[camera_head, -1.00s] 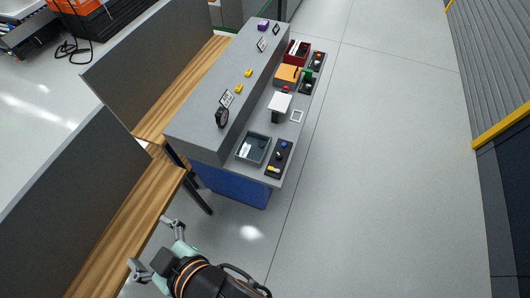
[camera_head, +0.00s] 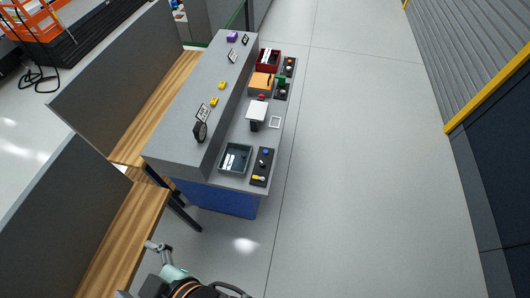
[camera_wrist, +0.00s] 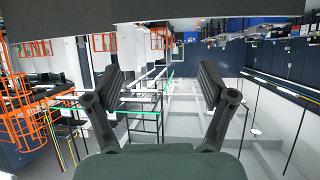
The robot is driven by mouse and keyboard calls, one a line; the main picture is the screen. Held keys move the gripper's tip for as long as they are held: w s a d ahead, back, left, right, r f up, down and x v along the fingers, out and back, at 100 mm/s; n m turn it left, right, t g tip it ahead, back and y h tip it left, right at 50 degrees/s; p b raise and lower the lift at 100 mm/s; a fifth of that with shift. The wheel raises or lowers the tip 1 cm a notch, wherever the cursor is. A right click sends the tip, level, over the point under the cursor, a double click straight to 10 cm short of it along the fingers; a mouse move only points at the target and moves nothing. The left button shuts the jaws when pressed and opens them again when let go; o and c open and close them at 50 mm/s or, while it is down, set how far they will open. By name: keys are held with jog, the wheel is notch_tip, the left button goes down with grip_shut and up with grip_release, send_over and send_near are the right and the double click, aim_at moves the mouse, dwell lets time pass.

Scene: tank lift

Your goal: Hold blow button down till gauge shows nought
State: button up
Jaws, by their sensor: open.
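In the head view a grey bench unit holds a black control strip (camera_head: 262,167) at its near end, with a blue button (camera_head: 266,152) and a yellow part (camera_head: 258,178) on it. Which control is the blow button I cannot tell. A round black gauge (camera_head: 200,131) stands on the raised shelf; its face is turned away and its reading is hidden. My gripper (camera_head: 138,270) is at the bottom edge, well short of the bench and partly cut off. In the wrist view my gripper (camera_wrist: 160,85) is open with nothing between its fingers.
A grey tray (camera_head: 235,158) sits beside the control strip. Farther along are a white-topped stand (camera_head: 256,111), an orange box (camera_head: 261,84) and a red box (camera_head: 268,60). The floor to the right is clear.

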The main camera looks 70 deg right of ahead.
dwell(0.3)
grip_shut()
dwell(0.3)
dwell(1.2)
